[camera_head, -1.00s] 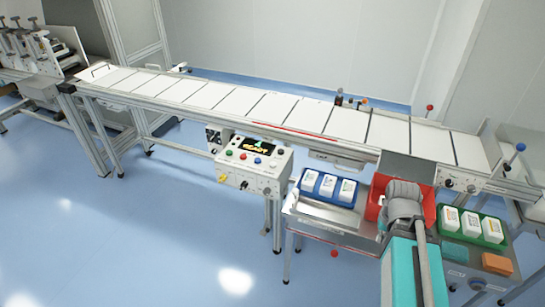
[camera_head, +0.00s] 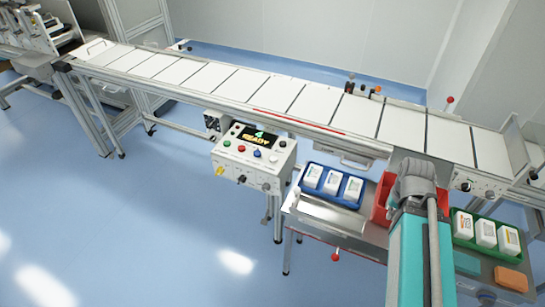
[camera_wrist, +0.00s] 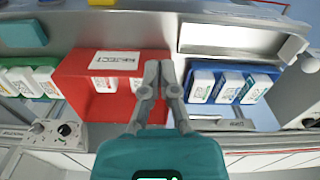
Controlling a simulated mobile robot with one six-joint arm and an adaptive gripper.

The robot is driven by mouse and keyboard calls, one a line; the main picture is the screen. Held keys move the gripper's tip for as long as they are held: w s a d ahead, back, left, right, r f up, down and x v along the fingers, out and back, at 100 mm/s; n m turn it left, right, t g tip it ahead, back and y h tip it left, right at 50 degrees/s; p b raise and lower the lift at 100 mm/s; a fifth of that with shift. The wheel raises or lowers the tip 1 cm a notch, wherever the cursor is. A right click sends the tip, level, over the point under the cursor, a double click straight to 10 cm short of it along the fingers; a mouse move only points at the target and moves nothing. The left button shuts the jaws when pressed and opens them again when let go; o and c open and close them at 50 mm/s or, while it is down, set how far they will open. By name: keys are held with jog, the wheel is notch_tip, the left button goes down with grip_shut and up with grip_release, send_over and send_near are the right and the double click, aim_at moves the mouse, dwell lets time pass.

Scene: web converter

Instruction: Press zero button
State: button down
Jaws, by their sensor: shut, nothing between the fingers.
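The control box (camera_head: 252,168) hangs below the front of the conveyor in the head view. Its dark display (camera_head: 255,138) shows a green 4 above yellow READY. Below the display is a row of small buttons, including a red button (camera_head: 227,143), a green button (camera_head: 241,148) and a blue button (camera_head: 257,154). I cannot read which one is the zero button. My gripper (camera_wrist: 158,68) is shut and empty in the wrist view, over the edge of the red reject bin (camera_wrist: 72,72). It is to the right of the control box and apart from it.
A blue tray (camera_head: 308,190) with white packs stands between the box and my arm. A green tray (camera_head: 462,241) with white packs is to the right, near an orange block (camera_head: 510,278). The conveyor (camera_head: 240,80) runs behind. The blue floor at left is clear.

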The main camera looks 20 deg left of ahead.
jog(key=shift+d, duration=0.3)
notch_tip(320, 180, up, 5)
jog(key=n+t+h+b, duration=0.1)
jog(key=n+t+h, duration=0.3)
jog(key=t, duration=0.4)
send_over(273, 158)
jog(key=shift+f, duration=0.2)
jog(key=shift+s+f, duration=0.1)
jog(key=shift+f, duration=0.1)
notch_tip(273, 158, down, 8)
jog(key=b, duration=0.8)
jog(key=shift+f+b, duration=0.2)
jog(key=shift+b, duration=0.2)
jog(key=shift+f, duration=0.15)
